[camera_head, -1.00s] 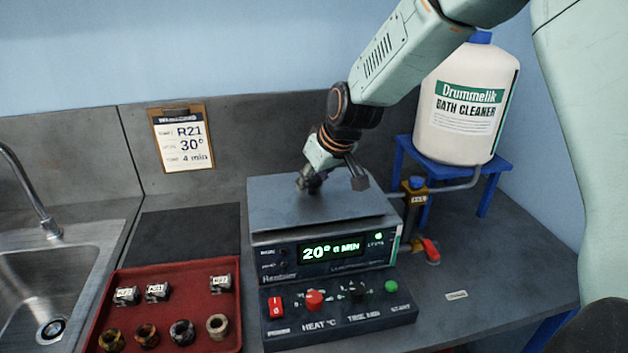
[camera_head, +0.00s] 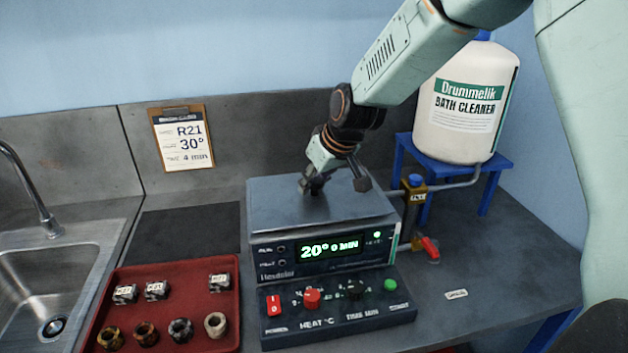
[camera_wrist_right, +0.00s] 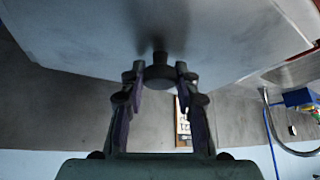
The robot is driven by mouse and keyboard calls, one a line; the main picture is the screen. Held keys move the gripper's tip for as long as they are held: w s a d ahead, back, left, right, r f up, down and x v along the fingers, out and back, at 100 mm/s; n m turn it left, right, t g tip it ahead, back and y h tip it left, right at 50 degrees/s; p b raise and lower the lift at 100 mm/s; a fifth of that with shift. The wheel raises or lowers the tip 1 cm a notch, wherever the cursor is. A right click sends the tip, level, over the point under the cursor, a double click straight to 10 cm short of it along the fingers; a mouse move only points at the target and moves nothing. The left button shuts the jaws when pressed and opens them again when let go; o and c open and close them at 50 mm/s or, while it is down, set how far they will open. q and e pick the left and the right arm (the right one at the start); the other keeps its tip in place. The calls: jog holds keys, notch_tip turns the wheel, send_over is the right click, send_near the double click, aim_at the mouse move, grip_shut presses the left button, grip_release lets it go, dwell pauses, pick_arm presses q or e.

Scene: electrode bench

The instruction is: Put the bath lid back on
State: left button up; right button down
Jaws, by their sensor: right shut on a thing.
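The bath (camera_head: 322,262) is a grey box with a lit display reading 20° and 0 MIN. Its flat grey lid (camera_head: 270,207) lies on top and covers it. My right gripper (camera_head: 312,190) reaches down from the upper right to the middle of the lid. In the right wrist view my right gripper (camera_wrist_right: 160,78) is shut on the dark round knob (camera_wrist_right: 160,74) of the lid (camera_wrist_right: 100,35). In the head view the gripper mostly hides the knob. My left gripper is in neither view.
A control box (camera_head: 338,318) with knobs and buttons stands in front of the bath. A red tray (camera_head: 190,268) with several small parts is at left, beside a sink (camera_head: 75,265). A cleaner jug (camera_head: 463,105) stands on a blue stand (camera_head: 505,164) at right, with a valve (camera_head: 430,248).

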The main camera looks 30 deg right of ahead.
jog(key=shift+w+a, duration=0.1)
jog(key=shift+a, duration=0.05)
jog(key=c, duration=1.3)
grip_release()
jog(key=shift+w+a+f, duration=0.1)
jog(key=o, duration=0.4)
jog(key=shift+s, duration=0.2)
jog(key=shift+o, duration=1.2)
jog(key=shift+w, duration=0.1)
jog(key=shift+o, duration=1.2)
